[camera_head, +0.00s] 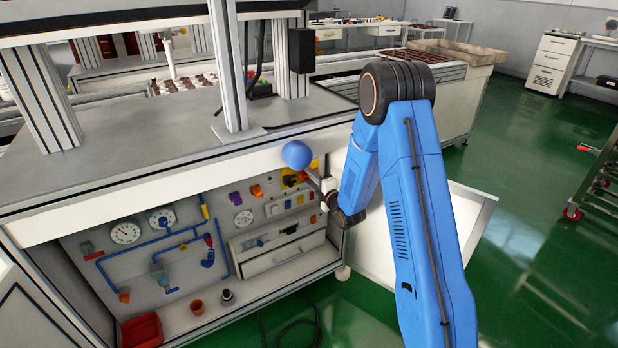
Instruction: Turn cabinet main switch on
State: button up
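The open cabinet (180,262) under the bench shows its inner panel at the lower left. A yellow plate with a dark and red part (291,179), which looks like the main switch, sits at the panel's upper right. Its setting is too small to read. My blue arm comes down from the right, and my gripper (318,180) is close in front of the yellow plate, at its right side. The wrist partly hides that area. I cannot tell whether the gripper touches the switch, or whether its fingers are open or shut.
The panel also carries dial gauges (125,232), blue pipes (150,243) and an orange knob (257,191). A red bin (141,331) stands at the cabinet's bottom left. The bench top (150,150) overhangs the opening. The white cabinet door (470,215) stands open behind my arm.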

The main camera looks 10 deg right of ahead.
jog(key=shift+c, duration=0.3)
jog(key=c, duration=0.7)
jog(key=shift+m, duration=0.3)
jog(key=m, duration=1.7)
jog(key=shift+f, duration=0.1)
jog(key=shift+m, duration=0.3)
